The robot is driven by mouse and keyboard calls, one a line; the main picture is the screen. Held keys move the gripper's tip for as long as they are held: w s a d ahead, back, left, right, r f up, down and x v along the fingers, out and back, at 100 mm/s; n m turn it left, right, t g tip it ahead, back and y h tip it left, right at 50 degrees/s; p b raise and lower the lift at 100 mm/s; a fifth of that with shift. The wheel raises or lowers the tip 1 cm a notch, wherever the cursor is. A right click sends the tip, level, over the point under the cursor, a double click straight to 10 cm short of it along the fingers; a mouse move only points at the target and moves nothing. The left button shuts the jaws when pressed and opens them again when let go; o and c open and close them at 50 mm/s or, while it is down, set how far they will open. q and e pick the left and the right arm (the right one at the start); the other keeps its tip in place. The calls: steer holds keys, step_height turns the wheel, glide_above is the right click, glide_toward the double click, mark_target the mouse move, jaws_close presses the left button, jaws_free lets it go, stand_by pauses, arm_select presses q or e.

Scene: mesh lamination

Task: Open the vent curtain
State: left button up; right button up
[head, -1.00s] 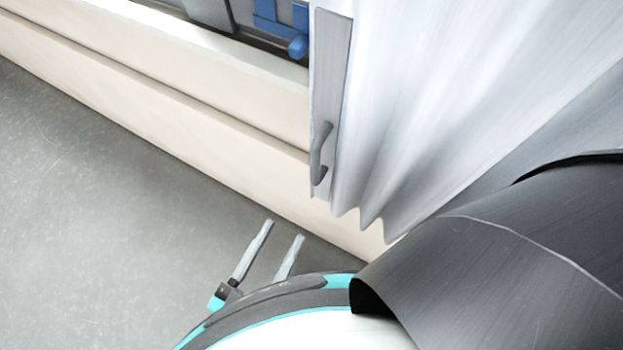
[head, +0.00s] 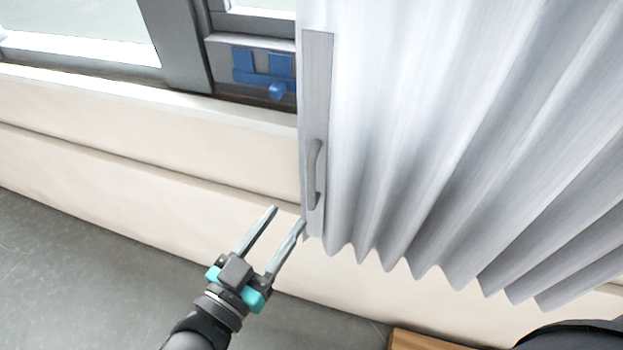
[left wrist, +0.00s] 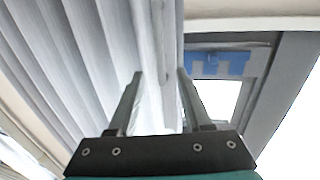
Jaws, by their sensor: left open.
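The vent curtain (head: 430,130) is a pale grey pleated sheet hanging at the right in the head view, with a flat edge strip (head: 317,90) on its left side. A grey curved handle (head: 314,175) sits low on that strip. My left gripper (head: 289,214) is open and empty, with its fingertips just below and left of the handle in the picture. In the left wrist view the open fingers (left wrist: 160,75) point toward the curtain's edge strip, with pleats (left wrist: 85,50) to the left. I cannot tell whether a finger touches the curtain. My right gripper is not in view.
A blue latch (head: 265,72) is on the dark window frame (head: 180,50) left of the curtain; it also shows in the left wrist view (left wrist: 215,63). A cream wall ledge (head: 150,140) runs below. A wooden edge (head: 425,340) shows at bottom right. Grey floor lies at lower left.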

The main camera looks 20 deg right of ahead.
mark_target(310, 187)
arm_select(q)
steer(key=p+x, duration=0.1)
steer(key=x, duration=0.7)
steer(key=shift+w+d, duration=0.1)
steer(key=shift+d, duration=0.05)
steer(key=shift+x, duration=0.75)
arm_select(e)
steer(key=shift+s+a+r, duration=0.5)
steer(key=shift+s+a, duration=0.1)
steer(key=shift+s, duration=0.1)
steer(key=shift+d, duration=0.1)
arm_select(q)
steer(key=shift+c, duration=1.3)
steer(key=shift+f, duration=0.1)
jaws_close()
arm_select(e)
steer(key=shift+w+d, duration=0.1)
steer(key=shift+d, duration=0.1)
